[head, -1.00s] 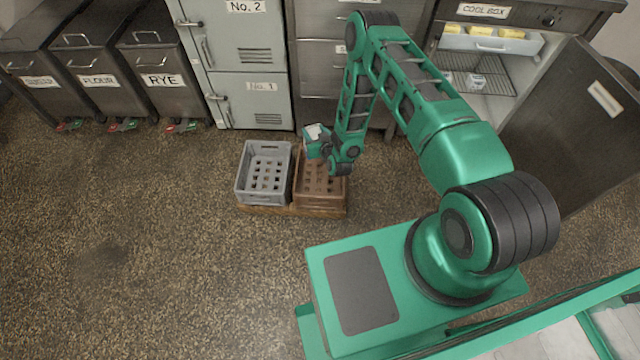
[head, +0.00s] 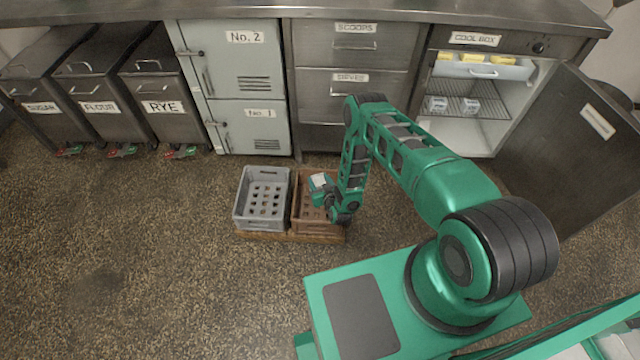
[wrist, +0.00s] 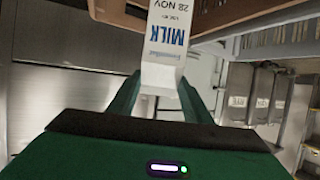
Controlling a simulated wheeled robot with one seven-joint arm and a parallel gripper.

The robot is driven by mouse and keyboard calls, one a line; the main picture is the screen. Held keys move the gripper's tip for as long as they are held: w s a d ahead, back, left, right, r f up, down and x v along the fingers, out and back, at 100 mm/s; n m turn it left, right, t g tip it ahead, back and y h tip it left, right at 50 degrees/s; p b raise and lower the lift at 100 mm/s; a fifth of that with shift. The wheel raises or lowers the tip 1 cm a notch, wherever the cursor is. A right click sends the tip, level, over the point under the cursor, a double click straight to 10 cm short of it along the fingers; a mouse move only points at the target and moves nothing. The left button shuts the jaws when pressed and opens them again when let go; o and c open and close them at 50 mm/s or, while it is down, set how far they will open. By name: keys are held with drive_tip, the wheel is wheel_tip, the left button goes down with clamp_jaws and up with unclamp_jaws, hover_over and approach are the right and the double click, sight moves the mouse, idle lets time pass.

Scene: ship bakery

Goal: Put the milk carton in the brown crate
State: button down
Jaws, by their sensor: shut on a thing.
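The milk carton (wrist: 168,38) is white with blue "MILK" lettering and sits between the two green fingers of my gripper (wrist: 160,88). In the head view the white carton (head: 319,180) shows small at my gripper (head: 323,192), over the brown crate (head: 316,228). My gripper is shut on the carton. The brown crate (wrist: 232,14) also shows beyond the carton at the top of the wrist view. My gripper and arm hide part of the crate's inside. How far the carton's lower end is from the crate floor cannot be told.
A grey crate (head: 240,212) stands just left of the brown one, both on a low wooden base (head: 285,236). Drawers and lockers (head: 240,85) stand behind. The cool box door (head: 575,140) hangs open at right. Floor at left is clear.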

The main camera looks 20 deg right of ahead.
drive_tip(key=w+f, duration=0.1)
drive_tip(key=w+d+f, duration=0.1)
drive_tip(key=w, duration=0.1)
drive_tip(key=w+d+f, duration=0.1)
drive_tip(key=w, duration=0.1)
drive_tip(key=shift+d, duration=0.15)
drive_tip(key=shift+f, duration=2.05)
drive_tip(key=c, duration=0.9)
unclamp_jaws()
drive_tip(key=shift+s+f, duration=0.1)
drive_tip(key=v, duration=1.2)
